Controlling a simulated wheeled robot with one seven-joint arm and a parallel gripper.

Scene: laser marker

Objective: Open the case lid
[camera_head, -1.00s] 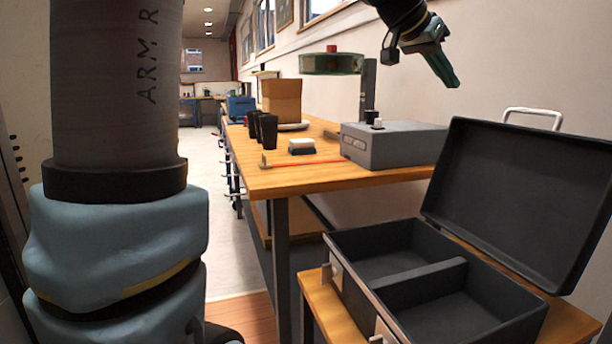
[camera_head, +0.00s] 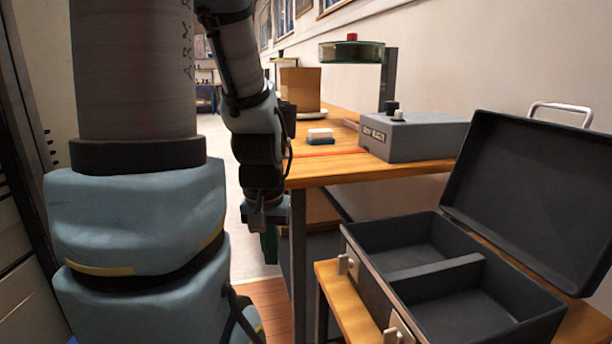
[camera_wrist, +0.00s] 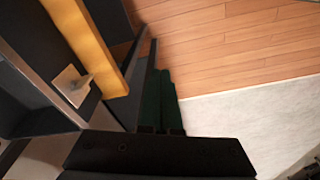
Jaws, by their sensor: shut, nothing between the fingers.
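The dark grey case (camera_head: 420,262) stands on a small wooden stand at the lower right of the head view. Its lid (camera_head: 535,195) is up, leaning back beyond vertical. The two compartments, split by a divider, look empty. Light latches (camera_head: 346,265) show on its front. My gripper (camera_head: 269,248) hangs down to the left of the case and the stand, apart from both, shut and empty. In the wrist view the dark green fingers (camera_wrist: 161,100) lie together, pointing towards the floor, with the case's front (camera_wrist: 35,75) and a latch (camera_wrist: 72,84) at the left.
A wooden workbench (camera_head: 340,172) runs behind, with a grey box (camera_head: 415,137), a white-and-blue block (camera_head: 320,136) and a cardboard box (camera_head: 300,88). The stand's wooden edge (camera_head: 345,300) lies close in front of the case. Open floor (camera_wrist: 230,45) lies below my gripper.

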